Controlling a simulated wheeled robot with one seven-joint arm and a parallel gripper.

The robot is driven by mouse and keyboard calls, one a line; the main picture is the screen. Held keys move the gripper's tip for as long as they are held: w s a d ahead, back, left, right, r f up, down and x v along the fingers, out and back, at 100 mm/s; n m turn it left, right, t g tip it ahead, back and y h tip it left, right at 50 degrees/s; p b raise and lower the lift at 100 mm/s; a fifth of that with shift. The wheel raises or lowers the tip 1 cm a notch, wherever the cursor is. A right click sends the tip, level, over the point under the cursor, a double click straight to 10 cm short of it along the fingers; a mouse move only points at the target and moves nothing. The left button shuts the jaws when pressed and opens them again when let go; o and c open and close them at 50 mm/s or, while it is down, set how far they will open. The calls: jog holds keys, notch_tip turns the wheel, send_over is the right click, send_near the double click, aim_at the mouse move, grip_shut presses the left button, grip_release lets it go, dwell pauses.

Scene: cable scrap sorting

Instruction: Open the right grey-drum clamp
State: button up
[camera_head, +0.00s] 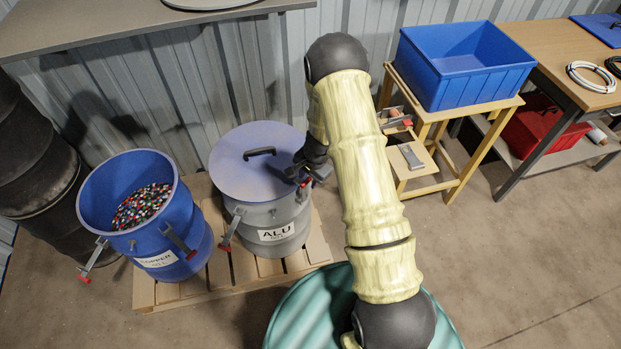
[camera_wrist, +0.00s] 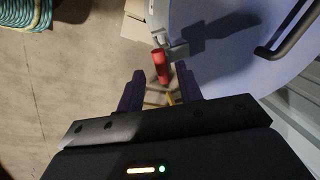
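The grey drum (camera_head: 268,222), labelled ALU, stands on a pallet with its blue-grey lid (camera_head: 235,172) on. Its right clamp has a red handle (camera_wrist: 160,66) and a grey bracket (camera_wrist: 178,52) at the lid's rim in the wrist view. In the head view, the clamp's red part (camera_head: 305,183) shows just below my gripper (camera_head: 312,172). My gripper (camera_wrist: 162,80) is open, its fingers on either side of the red handle, apart from it as far as I can tell. The left clamp (camera_head: 231,230) hangs outward with its red end low.
An open blue drum (camera_head: 200,240) with coloured granules stands left on the same pallet (camera_head: 240,272). The lid's black handle (camera_head: 259,152) rises near my gripper. A green ribbed drum (camera_head: 300,312) is in front. A wooden stand (camera_head: 440,150) with a blue bin (camera_head: 465,75) is right.

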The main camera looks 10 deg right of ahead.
jog(key=shift+a+f, duration=0.35)
jog(key=shift+a, duration=0.15)
jog(key=shift+d, duration=0.15)
grip_shut()
jog(key=shift+d, duration=0.1)
jog(key=shift+w, duration=0.1)
